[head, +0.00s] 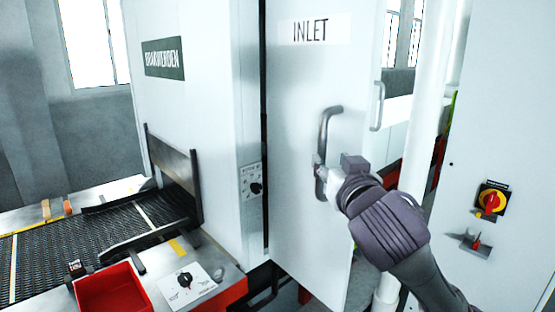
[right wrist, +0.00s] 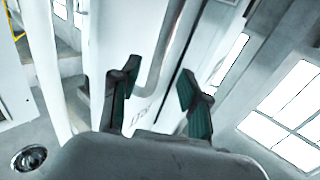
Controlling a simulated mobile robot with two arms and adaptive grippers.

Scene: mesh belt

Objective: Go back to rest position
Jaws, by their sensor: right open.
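My right gripper (head: 335,172) is at the curved grey handle (head: 326,128) of the white door marked INLET (head: 295,180). In the right wrist view, the two dark green-padded fingers of my right gripper (right wrist: 158,88) stand apart. A grey bar, seemingly the handle (right wrist: 172,45), passes between or just beyond them; I cannot tell whether they touch it. The gripper's palm hides part of the handle in the head view. A dark gap runs along the door's left edge. My left gripper is in neither view.
A mesh belt (head: 100,245) lies at the left, with a red bin (head: 112,290) and a knob panel (head: 186,284) in front. A white pipe (head: 428,110) stands right of the door. A cabinet with a red and yellow switch (head: 491,199) is at the far right.

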